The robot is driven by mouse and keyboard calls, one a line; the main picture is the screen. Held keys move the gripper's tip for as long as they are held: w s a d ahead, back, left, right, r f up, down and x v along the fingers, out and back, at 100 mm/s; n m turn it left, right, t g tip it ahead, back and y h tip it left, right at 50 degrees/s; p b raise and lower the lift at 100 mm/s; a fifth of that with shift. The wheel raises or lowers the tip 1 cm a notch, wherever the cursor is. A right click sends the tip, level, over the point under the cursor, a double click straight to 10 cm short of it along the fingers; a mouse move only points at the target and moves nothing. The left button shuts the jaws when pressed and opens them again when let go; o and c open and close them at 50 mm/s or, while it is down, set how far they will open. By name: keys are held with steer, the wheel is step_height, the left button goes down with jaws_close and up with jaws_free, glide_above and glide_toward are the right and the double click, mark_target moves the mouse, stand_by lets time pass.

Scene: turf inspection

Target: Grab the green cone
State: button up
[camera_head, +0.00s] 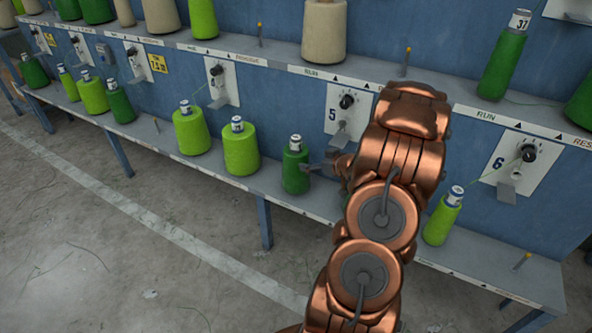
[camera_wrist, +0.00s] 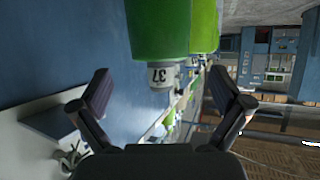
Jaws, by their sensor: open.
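Several green cones of yarn stand on the shelf. A dark green cone (camera_head: 295,172) with a white top stands just left of my gripper (camera_head: 322,167), whose dark fingers are mostly hidden by my arm. Two brighter green cones stand further left, the nearer one (camera_head: 241,152) next to it. In the wrist view, my gripper (camera_wrist: 160,78) is open and empty. A green cone (camera_wrist: 158,28) with a white end marked 37 shows upside down, beyond and between the fingertips. I cannot tell which cone in the head view it is.
The blue machine frame (camera_head: 300,100) rises behind the lower shelf (camera_head: 215,168). Panels with knobs and small brackets, such as panel 5 (camera_head: 348,112), stick out above it. A lime cone (camera_head: 442,218) stands right of my arm. The concrete floor (camera_head: 100,245) in front is clear.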

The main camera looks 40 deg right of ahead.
mark_target(300, 151)
steer(key=w, duration=0.5)
steer(key=shift+d, duration=0.25)
steer(key=shift+b+x, duration=0.55)
steer(key=shift+x, duration=2.15)
steer(key=shift+c, duration=0.4)
steer(key=c, duration=1.4)
steer(key=shift+o, duration=0.2)
steer(key=shift+r, duration=0.1)
